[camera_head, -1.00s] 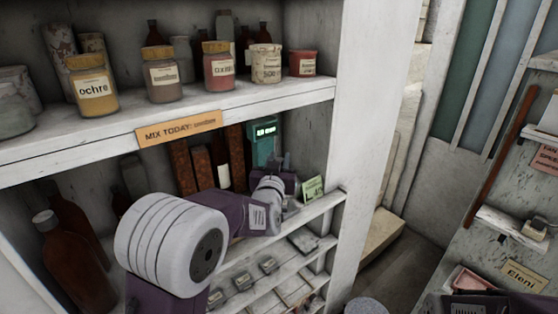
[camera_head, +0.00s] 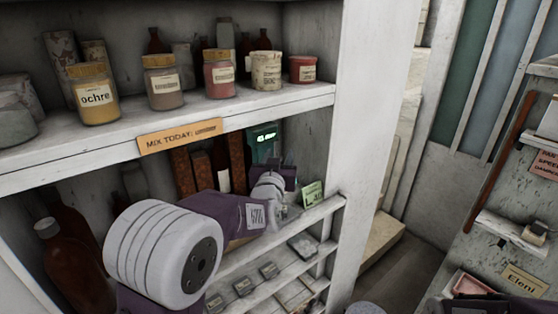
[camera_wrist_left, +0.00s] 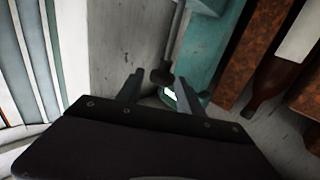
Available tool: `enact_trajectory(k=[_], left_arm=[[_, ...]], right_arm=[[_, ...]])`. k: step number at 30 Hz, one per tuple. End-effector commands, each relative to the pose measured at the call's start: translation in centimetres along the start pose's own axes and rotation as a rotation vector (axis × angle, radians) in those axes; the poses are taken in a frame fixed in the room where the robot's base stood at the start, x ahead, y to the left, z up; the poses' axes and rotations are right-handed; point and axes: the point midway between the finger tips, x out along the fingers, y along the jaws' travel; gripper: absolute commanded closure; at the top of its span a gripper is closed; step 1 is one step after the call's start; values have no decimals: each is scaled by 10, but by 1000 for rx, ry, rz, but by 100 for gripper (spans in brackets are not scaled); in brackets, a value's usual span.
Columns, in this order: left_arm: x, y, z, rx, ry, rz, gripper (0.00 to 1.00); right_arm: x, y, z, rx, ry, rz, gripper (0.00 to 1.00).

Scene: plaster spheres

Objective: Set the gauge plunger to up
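The gauge (camera_head: 263,133) is a teal device with a small lit display, standing on the middle shelf at the right end of the bay. My left gripper (camera_head: 284,167) is in front of its lower part and hides some of it. In the left wrist view, which looks upside down, the teal gauge body (camera_wrist_left: 214,45) is just beyond the fingers. A grey rod with a dark knob, seemingly the plunger (camera_wrist_left: 162,76), runs beside it. My left gripper (camera_wrist_left: 160,80) is open, with the knob appearing between its fingertips; I cannot tell whether they touch. My right gripper is not in view.
Dark bottles and rusty brown blocks (camera_head: 202,168) stand left of the gauge. A green card (camera_head: 312,194) is at the shelf's right front. Labelled jars (camera_head: 95,97) line the shelf above, with an orange note (camera_head: 180,137) on its edge. A white side panel (camera_head: 375,90) closes the right.

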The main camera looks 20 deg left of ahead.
Motion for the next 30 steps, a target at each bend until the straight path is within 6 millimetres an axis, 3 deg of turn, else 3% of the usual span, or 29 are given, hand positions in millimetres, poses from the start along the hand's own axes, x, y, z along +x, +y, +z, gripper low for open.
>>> enact_trajectory(k=[11, 24, 30], left_arm=[[-5, 0, 4, 1, -6, 1, 52], [-81, 1, 3, -1, -3, 3, 52], [-91, 0, 2, 1, -5, 1, 52]], right_arm=[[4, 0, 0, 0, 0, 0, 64], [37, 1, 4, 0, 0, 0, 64], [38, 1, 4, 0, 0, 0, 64]])
